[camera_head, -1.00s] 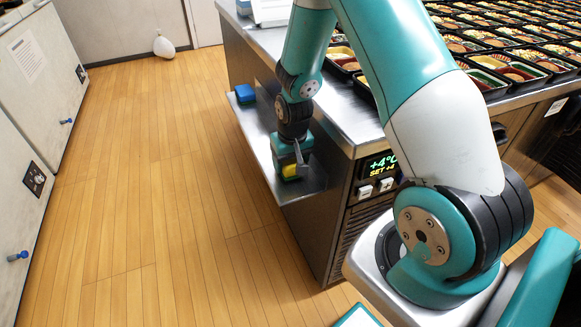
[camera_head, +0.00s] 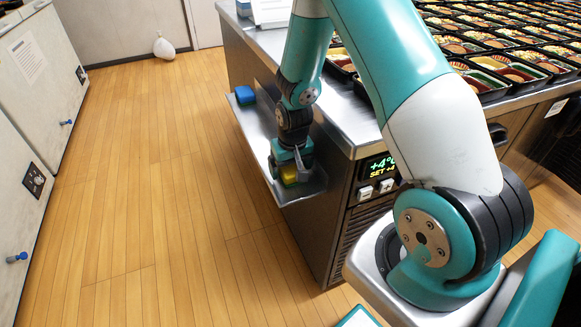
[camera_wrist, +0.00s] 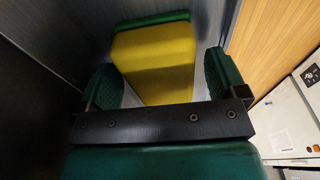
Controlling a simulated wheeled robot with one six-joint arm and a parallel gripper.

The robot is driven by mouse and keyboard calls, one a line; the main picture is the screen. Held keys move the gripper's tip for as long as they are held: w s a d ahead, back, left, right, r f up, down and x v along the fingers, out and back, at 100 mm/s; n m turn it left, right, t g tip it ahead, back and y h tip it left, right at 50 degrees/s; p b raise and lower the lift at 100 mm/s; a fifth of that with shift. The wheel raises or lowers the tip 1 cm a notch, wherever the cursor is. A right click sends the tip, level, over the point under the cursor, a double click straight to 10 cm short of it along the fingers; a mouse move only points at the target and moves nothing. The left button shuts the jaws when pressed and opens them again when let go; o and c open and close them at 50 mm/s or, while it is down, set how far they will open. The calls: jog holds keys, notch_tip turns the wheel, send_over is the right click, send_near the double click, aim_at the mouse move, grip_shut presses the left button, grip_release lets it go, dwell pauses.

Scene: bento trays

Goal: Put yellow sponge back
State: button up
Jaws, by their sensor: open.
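The yellow sponge (camera_head: 288,176) with a green layer is at the near end of the metal side shelf (camera_head: 256,132), under my gripper (camera_head: 287,170). In the wrist view the sponge (camera_wrist: 158,65) shows its yellow face and its green layer (camera_wrist: 150,20) at the far edge. My gripper (camera_wrist: 164,82) is open, with one green-padded finger on each side of the sponge and gaps visible between pads and sponge. The sponge's underside is hidden, but it appears to rest on the shelf.
A blue sponge-like block (camera_head: 245,94) lies at the far end of the shelf. The counter (camera_head: 350,125) beside it carries many bento trays (camera_head: 490,85). Wooden floor (camera_head: 150,190) left of the shelf is clear.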

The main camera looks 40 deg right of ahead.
aim_at(293, 169)
notch_tip(293, 169, up, 11)
jog(key=s+p, duration=0.1)
jog(key=p, duration=0.1)
jog(key=s+a+r+n+y, duration=0.2)
jog(key=s+a+r+n, duration=0.1)
jog(key=a+r, duration=0.6)
jog(key=s+a+r+n+y, duration=0.1)
jog(key=s+a+r+n, duration=0.2)
jog(key=s+a, duration=0.3)
jog(key=s+a+r+n+g+y, duration=0.1)
jog(key=s+a+r+n, duration=0.3)
jog(key=s, duration=0.7)
jog(key=a+r, duration=0.2)
jog(key=a, duration=0.1)
jog(key=shift+s+a+y, duration=0.3)
jog(key=shift+s, duration=0.05)
jog(key=shift+r, duration=0.15)
